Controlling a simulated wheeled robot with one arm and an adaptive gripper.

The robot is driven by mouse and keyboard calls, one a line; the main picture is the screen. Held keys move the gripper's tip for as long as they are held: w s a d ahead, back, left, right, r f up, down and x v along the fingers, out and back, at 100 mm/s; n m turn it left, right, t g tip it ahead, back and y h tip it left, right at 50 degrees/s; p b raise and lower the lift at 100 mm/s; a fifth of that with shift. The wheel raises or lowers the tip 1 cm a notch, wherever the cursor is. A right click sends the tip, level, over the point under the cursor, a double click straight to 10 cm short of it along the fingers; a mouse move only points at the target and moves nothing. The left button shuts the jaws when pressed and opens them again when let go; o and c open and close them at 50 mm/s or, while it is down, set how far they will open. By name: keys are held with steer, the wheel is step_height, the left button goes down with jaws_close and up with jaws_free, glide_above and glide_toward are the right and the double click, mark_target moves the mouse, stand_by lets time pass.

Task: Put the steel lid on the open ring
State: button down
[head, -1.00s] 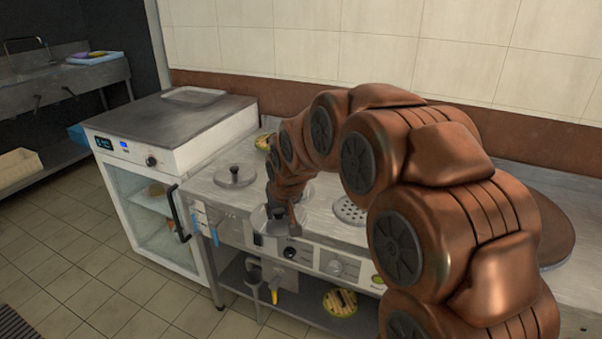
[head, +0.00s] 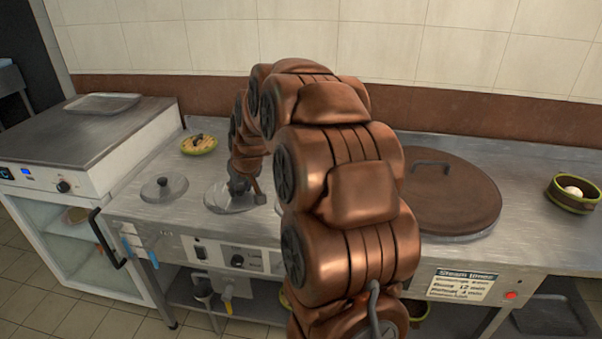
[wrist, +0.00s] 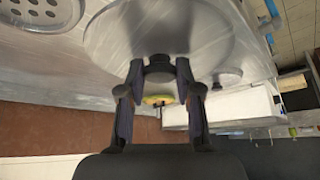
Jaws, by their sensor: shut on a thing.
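The steel lid (head: 222,200) is a wide, shallow grey disc over the left part of the steel counter. My gripper (head: 246,186) is above its middle. In the wrist view, my gripper (wrist: 160,76) is shut on the dark knob of the lid (wrist: 160,28), which lies flat between the fingers and the counter. I cannot tell whether the lid touches the counter. A perforated round plate (wrist: 40,10) shows at the wrist view's upper left, apart from the lid. In the head view my arm hides that part of the counter.
Another knobbed lid (head: 163,187) sits to the left on the counter. A green-rimmed bowl (head: 198,145) stands behind. A large brown lid (head: 440,195) and another bowl (head: 573,192) are to the right. A white cabinet (head: 85,145) adjoins the counter's left end.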

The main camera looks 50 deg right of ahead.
steer(key=s+d+m+h, duration=0.1)
steer(key=s+d, duration=0.3)
steer(key=d, duration=0.4)
steer(key=s+d+m, duration=0.1)
steer(key=s+d, duration=0.3)
steer(key=d, duration=0.3)
steer(key=shift+w+d+f+b, duration=0.1)
steer(key=shift+d+f+b, duration=0.05)
steer(key=shift+f, duration=1.35)
steer(key=shift+w+d+f+b, duration=0.1)
steer(key=shift+f+b, duration=0.05)
steer(key=shift+f, duration=1.35)
steer(key=shift+s+b, duration=0.1)
steer(key=shift+b, duration=0.3)
steer(key=shift+f, duration=0.6)
steer(key=c, duration=1.1)
jaws_free()
steer(key=shift+r, duration=0.1)
steer(key=shift+v, duration=5.45)
